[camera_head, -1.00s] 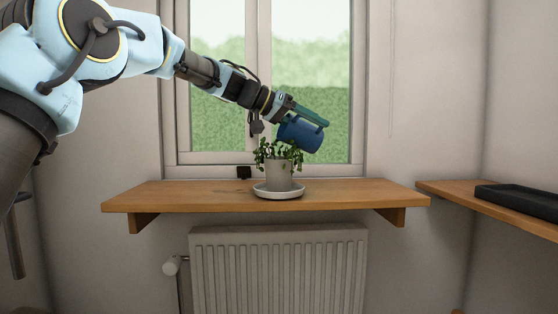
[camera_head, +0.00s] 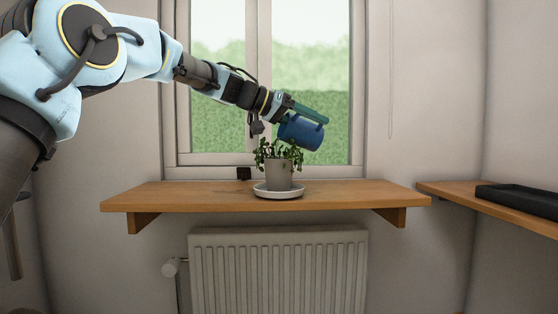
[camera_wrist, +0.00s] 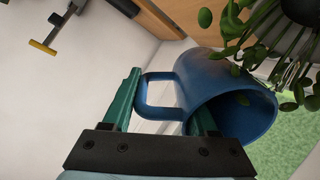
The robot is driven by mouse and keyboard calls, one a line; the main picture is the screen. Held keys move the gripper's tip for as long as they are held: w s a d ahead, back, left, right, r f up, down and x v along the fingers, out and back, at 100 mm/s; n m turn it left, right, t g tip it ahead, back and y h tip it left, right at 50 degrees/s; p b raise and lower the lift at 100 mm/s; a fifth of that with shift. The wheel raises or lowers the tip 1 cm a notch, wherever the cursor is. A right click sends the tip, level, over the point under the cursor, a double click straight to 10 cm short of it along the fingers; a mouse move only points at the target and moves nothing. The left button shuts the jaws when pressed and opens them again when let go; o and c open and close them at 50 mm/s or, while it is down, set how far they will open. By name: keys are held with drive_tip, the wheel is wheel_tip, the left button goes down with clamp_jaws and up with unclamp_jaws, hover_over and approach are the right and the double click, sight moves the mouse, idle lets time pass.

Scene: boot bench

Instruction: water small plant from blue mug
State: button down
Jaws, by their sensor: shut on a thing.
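The small plant (camera_head: 279,152) stands in a light grey pot (camera_head: 278,175) on a white saucer (camera_head: 278,190) on the wooden shelf. Its leaves also show in the wrist view (camera_wrist: 238,38). The blue mug (camera_head: 300,133) is tilted on its side above the plant's right part, its mouth toward the leaves. In the wrist view the mug (camera_wrist: 215,90) lies between the green fingers of my gripper (camera_wrist: 160,105), which is shut on it. Its open mouth faces right, close to the leaves. I cannot see any water.
The wooden shelf (camera_head: 160,195) is otherwise clear except for a small black object (camera_head: 244,173) near the window. A window (camera_head: 225,120) is behind the arm. A radiator (camera_head: 278,270) is below. A black tray (camera_head: 518,200) sits on a right side shelf (camera_head: 450,194).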

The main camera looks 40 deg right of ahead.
drive_tip(key=shift+d+r+b, duration=0.1)
drive_tip(key=shift+d+b, duration=0.15)
drive_tip(key=shift+b, duration=0.1)
drive_tip(key=y+p, duration=0.1)
drive_tip(key=p, duration=0.3)
drive_tip(key=f+t+y+p, duration=0.1)
drive_tip(key=p, duration=0.4)
drive_tip(key=d+t+y+p, duration=0.1)
drive_tip(key=y+p, duration=0.1)
drive_tip(key=p, duration=0.3)
drive_tip(key=shift+s+f, duration=0.15)
drive_tip(key=shift+s, duration=0.25)
drive_tip(key=shift+y+p, duration=0.3)
drive_tip(key=shift+p, duration=0.7)
drive_tip(key=shift+d+t+p, duration=0.1)
drive_tip(key=shift+t+p, duration=0.2)
drive_tip(key=shift+p, duration=0.35)
drive_tip(key=shift+f, duration=0.3)
drive_tip(key=shift+s+r+y+p, duration=0.1)
drive_tip(key=shift+r+y+p, duration=0.35)
drive_tip(key=shift+p, duration=1.1)
